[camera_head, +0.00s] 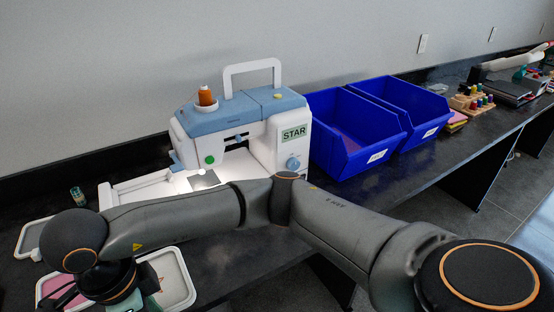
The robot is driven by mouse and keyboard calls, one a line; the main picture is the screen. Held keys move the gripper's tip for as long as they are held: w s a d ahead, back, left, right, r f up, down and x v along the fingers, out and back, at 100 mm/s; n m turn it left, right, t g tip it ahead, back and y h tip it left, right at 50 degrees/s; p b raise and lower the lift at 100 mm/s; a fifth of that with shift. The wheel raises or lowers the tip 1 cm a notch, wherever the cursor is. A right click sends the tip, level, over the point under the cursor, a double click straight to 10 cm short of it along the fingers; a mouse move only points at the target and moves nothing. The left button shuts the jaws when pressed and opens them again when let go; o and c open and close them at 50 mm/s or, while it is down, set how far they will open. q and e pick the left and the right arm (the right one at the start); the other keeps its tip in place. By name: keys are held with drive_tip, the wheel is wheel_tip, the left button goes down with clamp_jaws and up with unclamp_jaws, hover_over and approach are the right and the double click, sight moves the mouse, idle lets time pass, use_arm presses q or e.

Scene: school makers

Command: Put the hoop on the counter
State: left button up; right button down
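No plain ring-shaped hoop shows clearly. A white rounded frame or tray (178,264) with grey and pink areas lies at the lower left, partly hidden by my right gripper. A smaller pale rounded frame (27,239) lies at the far left, partly covered by my arm. I cannot tell which of them is the hoop. The black counter (240,262) runs along the wall. My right gripper (128,300) points down over the lower-left frame, cut by the bottom edge; its fingers are mostly hidden. My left gripper is not in view.
A white and blue sewing machine (240,120) stands on the counter behind my arm. A small spool (77,195) stands left of it. Two blue bins (352,135) stand right of it. A thread rack (470,102) and other items are farther right. Counter between the bins and its front edge is clear.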

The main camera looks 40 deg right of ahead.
sight(179, 280)
drive_tip(key=w+d+f, duration=0.1)
drive_tip(key=w+d, duration=0.1)
drive_tip(key=w+d+f, duration=0.1)
drive_tip(key=d, duration=0.1)
drive_tip(key=w+d+f+p, duration=0.1)
drive_tip(key=w+d, duration=0.1)
drive_tip(key=shift+w+d+f, duration=0.25)
drive_tip(key=shift+w+f, duration=0.1)
drive_tip(key=w+d+f, duration=0.2)
drive_tip(key=f, duration=0.1)
drive_tip(key=d+f, duration=0.1)
drive_tip(key=f, duration=0.1)
drive_tip(key=shift+w, duration=0.4)
drive_tip(key=shift+w+d+f, duration=0.15)
drive_tip(key=shift+f, duration=0.05)
drive_tip(key=f, duration=0.2)
drive_tip(key=f+p, duration=0.1)
drive_tip(key=shift+w+d, duration=0.2)
drive_tip(key=shift+d, duration=0.1)
drive_tip(key=shift+f, duration=0.5)
drive_tip(key=shift+f, duration=0.1)
drive_tip(key=c, duration=0.6)
unclamp_jaws()
drive_tip(key=shift+o, duration=0.2)
